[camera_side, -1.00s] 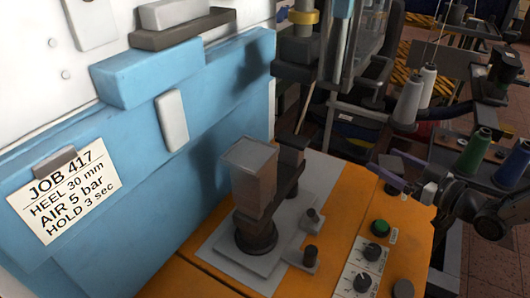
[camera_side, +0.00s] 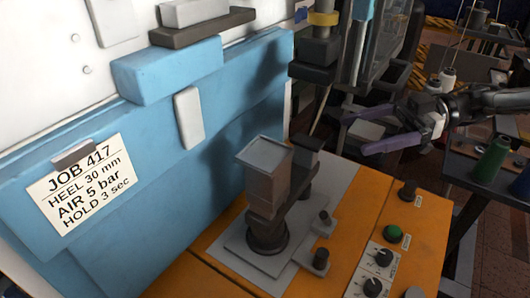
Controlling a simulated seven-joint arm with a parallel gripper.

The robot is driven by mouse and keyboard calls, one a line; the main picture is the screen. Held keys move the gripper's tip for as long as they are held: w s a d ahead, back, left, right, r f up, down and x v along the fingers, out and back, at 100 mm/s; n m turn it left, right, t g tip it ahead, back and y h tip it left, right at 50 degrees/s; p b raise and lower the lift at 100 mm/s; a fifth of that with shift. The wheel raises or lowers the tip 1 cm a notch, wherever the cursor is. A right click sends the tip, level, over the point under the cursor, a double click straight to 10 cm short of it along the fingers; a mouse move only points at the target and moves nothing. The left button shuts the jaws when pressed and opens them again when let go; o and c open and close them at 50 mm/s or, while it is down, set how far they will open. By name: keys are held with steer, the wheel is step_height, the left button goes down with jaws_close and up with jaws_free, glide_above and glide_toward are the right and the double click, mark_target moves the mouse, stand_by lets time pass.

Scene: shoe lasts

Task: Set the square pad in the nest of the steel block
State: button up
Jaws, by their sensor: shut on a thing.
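The steel block (camera_side: 268,183) stands upright on a dark round post above a grey plate. Its top has a shallow square nest (camera_side: 264,153) with a thin raised rim, and it looks empty. My gripper (camera_side: 357,133) is to the right of the block and behind it in the picture, with two purple fingers. The pad is apart from the block. Its underside is hidden.
A dark upright piece (camera_side: 305,165) stands just behind the block. A blue panel (camera_side: 150,200) rises at left. The orange bench (camera_side: 372,205) carries a green button (camera_side: 393,234) and knobs. Dark machine parts (camera_side: 315,50) hang above and behind. Spools (camera_side: 492,158) stand at far right.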

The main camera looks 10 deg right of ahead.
steer(key=shift+w+d+r, duration=0.3)
steer(key=shift+w, duration=0.3)
glide_toward(265, 155)
steer(key=a, duration=0.2)
steer(key=a+r, duration=0.1)
steer(key=a, duration=0.1)
steer(key=a+r, duration=0.1)
steer(key=a, duration=0.1)
steer(key=shift+a+r, duration=0.1)
steer(key=shift+a, duration=0.1)
steer(key=a, duration=0.3)
steer(key=shift+a, duration=0.4)
steer(key=shift+d+f, duration=0.15)
steer(key=shift+f, duration=0.55)
steer(key=shift+f, duration=0.15)
steer(key=shift+f, duration=0.1)
steer(key=o, duration=1.3)
